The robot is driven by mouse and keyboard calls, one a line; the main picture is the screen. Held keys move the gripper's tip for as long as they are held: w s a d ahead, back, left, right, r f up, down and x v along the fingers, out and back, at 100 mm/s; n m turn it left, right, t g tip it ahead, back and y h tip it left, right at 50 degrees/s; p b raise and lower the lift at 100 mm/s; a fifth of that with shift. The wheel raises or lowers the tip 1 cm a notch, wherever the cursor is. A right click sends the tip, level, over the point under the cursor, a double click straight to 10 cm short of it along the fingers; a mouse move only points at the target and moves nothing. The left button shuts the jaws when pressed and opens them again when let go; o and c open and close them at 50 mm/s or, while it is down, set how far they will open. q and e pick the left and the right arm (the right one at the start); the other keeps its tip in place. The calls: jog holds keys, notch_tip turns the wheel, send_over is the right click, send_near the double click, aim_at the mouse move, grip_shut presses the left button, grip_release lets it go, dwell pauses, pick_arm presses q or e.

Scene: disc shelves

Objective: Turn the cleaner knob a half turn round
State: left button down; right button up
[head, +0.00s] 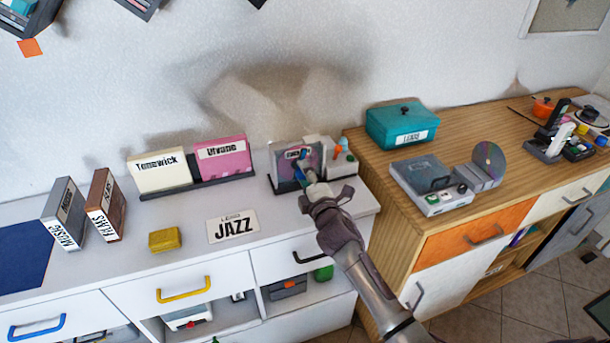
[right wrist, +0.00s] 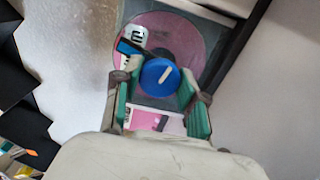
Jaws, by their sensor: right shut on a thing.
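The disc cleaner (head: 283,185) stands at the right end of the white cabinet, with a pink disc (head: 312,155) upright in it. The disc (right wrist: 145,28) fills the top of the right wrist view. The blue cleaner knob (right wrist: 158,77) has a white line slanting up to the right; in the head view it is mostly hidden by my gripper. My right gripper (head: 305,177) reaches the cleaner's front. In the wrist view its green-padded fingers (right wrist: 160,92) sit on either side of the knob, shut on it. My left gripper is in neither view.
A JAZZ label (head: 233,227) and a yellow block (head: 165,240) lie left of the cleaner. Cream and pink disc cases (head: 222,158) stand behind them. On the wooden cabinet are a teal box (head: 385,128) and a grey player (head: 420,180).

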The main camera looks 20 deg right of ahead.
jog(key=m, duration=0.5)
jog(key=shift+f+m, duration=0.1)
jog(key=shift+m, duration=0.2)
jog(key=m+p, duration=0.1)
jog(key=m, duration=0.5)
jog(key=shift+p, duration=0.3)
jog(key=shift+f, duration=0.1)
jog(key=o, duration=1.1)
jog(key=shift+o, duration=0.2)
jog(key=s, duration=1.2)
jog(key=shift+d, duration=0.15)
jog(key=shift+s, duration=0.1)
